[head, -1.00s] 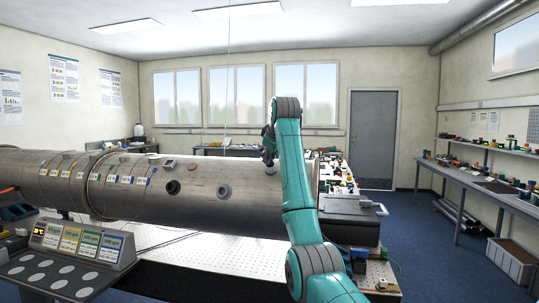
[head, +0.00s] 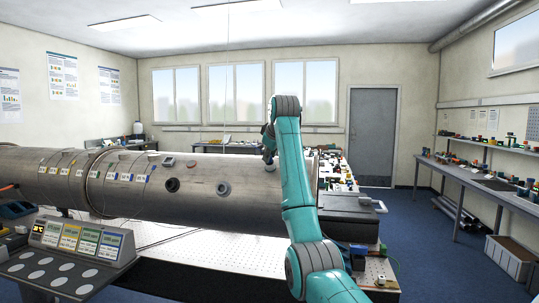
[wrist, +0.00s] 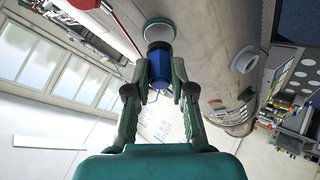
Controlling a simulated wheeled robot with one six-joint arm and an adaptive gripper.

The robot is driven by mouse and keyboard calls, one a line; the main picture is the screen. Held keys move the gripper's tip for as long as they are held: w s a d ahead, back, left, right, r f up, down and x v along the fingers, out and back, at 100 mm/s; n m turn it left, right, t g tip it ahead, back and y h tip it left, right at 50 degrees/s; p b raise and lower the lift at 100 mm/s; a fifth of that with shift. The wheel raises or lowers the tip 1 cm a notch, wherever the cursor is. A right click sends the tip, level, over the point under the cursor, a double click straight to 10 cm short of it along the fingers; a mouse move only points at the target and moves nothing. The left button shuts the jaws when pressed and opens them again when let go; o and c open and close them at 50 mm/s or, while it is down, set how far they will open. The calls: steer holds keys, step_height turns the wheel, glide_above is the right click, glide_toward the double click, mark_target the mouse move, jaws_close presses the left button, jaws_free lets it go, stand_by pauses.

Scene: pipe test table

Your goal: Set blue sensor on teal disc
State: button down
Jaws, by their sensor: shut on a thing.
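My gripper (wrist: 160,70) is shut on the blue sensor (wrist: 160,60) in the wrist view. The teal disc (wrist: 158,24) is a round pad with a teal rim on the pipe's surface, just beyond that end. The sensor's end overlaps the disc's near edge in the picture, and I cannot tell whether they touch. In the head view my gripper (head: 268,145) is above the pipe's right part, partly behind my arm, and the sensor is not clearly visible there.
The large grey metal pipe (head: 120,185) lies across the table. Round ports (head: 223,188) and a small square fitting (head: 168,162) are on its side and top. A display console (head: 75,240) stands at front left. A cluttered bench (head: 480,182) runs along the right wall.

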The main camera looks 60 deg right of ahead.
steer(key=shift+w+d+f, duration=0.1)
steer(key=shift+d+f, duration=0.2)
steer(key=shift+f, duration=0.2)
steer(key=shift+w+d+f, duration=0.1)
steer(key=shift+d+f, duration=0.2)
steer(key=shift+f, duration=0.2)
stand_by(1.4)
steer(key=c, duration=0.9)
jaws_free()
steer(key=shift+f, duration=0.1)
steer(key=v, duration=1.2)
